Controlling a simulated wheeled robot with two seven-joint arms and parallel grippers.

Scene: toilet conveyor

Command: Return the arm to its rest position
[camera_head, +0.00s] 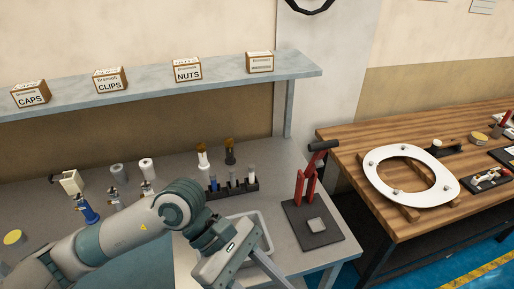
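My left arm comes in from the lower left and reaches over the grey workbench (278,195). My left gripper (232,262) hangs at the bottom centre, in front of a pale tray (262,226) that it partly hides. One finger slants down to the right. The fingertips are cut off by the lower picture edge, so its opening and anything between the fingers cannot be seen. My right arm and gripper are not in view.
A black rack (232,190) with small items stands just behind the gripper. Several bottles and fittings stand behind the arm. A shelf (140,92) holds labelled boxes. A wooden table (345,150) at right carries a white toilet seat (448,186).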

